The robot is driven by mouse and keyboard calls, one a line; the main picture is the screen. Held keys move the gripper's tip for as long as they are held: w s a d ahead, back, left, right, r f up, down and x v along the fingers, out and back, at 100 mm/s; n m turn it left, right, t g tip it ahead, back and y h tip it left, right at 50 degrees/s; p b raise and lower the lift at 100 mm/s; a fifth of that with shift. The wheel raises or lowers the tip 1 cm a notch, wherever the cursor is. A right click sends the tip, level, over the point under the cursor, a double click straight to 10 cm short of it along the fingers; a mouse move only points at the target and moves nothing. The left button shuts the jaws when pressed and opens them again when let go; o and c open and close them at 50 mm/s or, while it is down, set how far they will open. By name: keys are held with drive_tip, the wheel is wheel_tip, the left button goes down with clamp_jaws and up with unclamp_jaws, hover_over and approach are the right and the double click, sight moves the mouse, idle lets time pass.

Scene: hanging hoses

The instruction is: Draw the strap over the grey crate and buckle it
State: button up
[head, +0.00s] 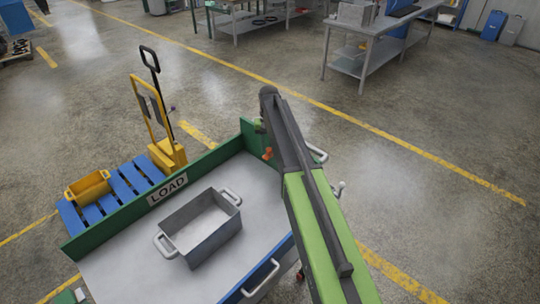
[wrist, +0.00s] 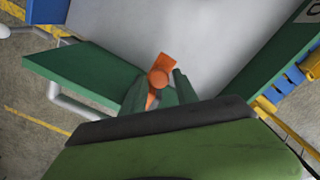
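The grey crate (head: 213,241), an open box with a handle at each end, stands on the grey top of a cart (head: 120,270). An orange piece (head: 268,153), perhaps the strap's end or buckle, is at the cart's green edge wall, right of the crate. It also shows in the wrist view as an orange knob and tab (wrist: 159,77). My gripper (wrist: 160,82) has its dark green fingers apart on either side of this orange piece, with no clear grip on it. In the head view my arm hides most of the gripper. No strap shows across the crate.
A green wall marked LOAD (head: 168,190) runs along the cart's far left side. A blue pallet (head: 124,185) with a yellow crate (head: 89,187) and a yellow pallet truck (head: 168,152) stand beyond it. Workbenches (head: 375,45) are at the back; floor to the right is clear.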

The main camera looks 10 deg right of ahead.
drive_tip(key=shift+f, duration=0.1)
clamp_jaws()
idle(1.3)
